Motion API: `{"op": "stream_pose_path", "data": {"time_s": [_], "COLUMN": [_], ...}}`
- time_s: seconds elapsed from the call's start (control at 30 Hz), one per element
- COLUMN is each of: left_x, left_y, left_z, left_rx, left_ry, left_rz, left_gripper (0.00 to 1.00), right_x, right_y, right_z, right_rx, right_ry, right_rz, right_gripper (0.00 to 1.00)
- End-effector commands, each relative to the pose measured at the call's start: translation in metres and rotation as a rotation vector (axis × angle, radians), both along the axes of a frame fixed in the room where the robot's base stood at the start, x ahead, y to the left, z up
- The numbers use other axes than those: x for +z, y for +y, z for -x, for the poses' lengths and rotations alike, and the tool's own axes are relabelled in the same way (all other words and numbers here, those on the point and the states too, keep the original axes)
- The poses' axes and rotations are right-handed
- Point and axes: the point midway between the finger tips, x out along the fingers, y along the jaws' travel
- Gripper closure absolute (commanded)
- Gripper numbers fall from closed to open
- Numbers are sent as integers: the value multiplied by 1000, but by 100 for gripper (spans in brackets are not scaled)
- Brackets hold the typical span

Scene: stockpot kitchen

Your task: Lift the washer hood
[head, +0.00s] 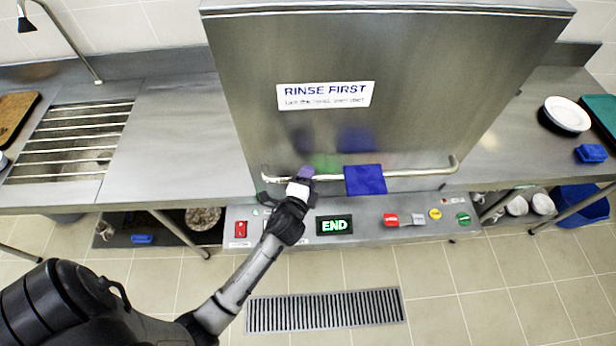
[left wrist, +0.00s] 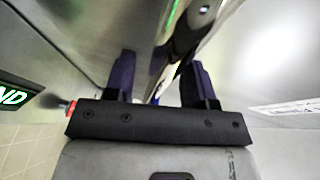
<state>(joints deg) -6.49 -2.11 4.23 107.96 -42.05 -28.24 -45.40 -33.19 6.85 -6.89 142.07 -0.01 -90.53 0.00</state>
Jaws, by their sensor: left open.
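The washer hood (head: 400,110) is a large brushed-steel box with a "RINSE FIRST" label, and it stands down just above the control panel. Its horizontal bar handle (head: 420,171) runs along the lower front. My left gripper (head: 302,178) is at the left part of this bar, with its purple fingers open. In the left wrist view the two fingers (left wrist: 158,78) stand apart, with shiny metal beyond and between them. My right gripper is not in view.
A blue cloth (head: 365,180) hangs on the middle of the bar. The control panel (head: 285,230) shows a green "END" display (head: 334,225). Steel counters flank the hood, with a rack (head: 75,140) at left and a white plate stack (head: 567,115) at right. A floor drain (head: 325,311) lies below.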

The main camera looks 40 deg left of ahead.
Motion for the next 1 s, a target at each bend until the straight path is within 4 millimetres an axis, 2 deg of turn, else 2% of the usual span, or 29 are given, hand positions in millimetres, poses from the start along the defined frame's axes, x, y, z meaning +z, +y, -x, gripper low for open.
{"op": "stream_pose_path", "data": {"time_s": [0.4, 0.93, 1.0], "left_x": [-1, -1, -1], "left_y": [2, 2, 2], "left_z": [-5, -4, -4], "left_rx": [1, 1, 1], "left_ry": [0, 1, 1], "left_rz": [0, 0, 0], "left_gripper": [50, 100, 100], "right_x": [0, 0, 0], "right_y": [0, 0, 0], "right_z": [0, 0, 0], "right_rx": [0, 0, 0], "right_ry": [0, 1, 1], "right_rz": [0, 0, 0], "right_gripper": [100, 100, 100]}}
